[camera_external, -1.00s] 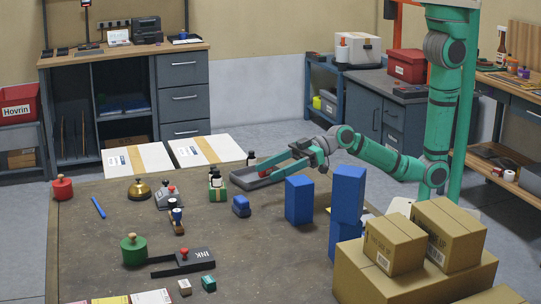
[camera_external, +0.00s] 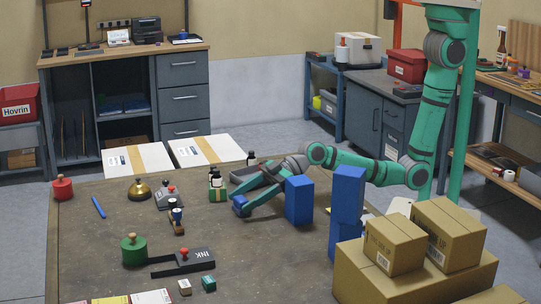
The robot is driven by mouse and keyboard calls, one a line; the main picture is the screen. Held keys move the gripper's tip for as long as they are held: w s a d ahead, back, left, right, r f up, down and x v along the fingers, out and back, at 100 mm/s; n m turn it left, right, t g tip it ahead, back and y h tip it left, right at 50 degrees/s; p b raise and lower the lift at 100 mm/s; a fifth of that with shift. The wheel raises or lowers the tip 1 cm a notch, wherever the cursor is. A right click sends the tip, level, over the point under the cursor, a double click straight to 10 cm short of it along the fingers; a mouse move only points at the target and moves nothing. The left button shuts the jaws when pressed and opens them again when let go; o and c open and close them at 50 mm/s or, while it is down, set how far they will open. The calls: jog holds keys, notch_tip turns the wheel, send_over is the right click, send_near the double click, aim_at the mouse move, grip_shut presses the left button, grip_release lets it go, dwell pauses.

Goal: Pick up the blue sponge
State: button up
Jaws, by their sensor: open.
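A small blue block (camera_external: 239,210), which looks like the blue sponge, lies on the brown worktable (camera_external: 110,235) near its middle. My gripper (camera_external: 241,201) is low over the table, reaching in from the right, with its fingers open at the small blue block. One finger is on the far side of the block and the other on the near side. The fingers partly cover the block, and I cannot tell whether they touch it.
A tall blue block (camera_external: 299,203) stands just right of the gripper, and a stack of blue blocks (camera_external: 348,195) stands further right. A dark tray (camera_external: 239,176) is behind the gripper. Cardboard boxes (camera_external: 395,243) fill the front right.

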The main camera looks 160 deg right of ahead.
jog(key=shift+x, duration=1)
jog(key=c, duration=1)
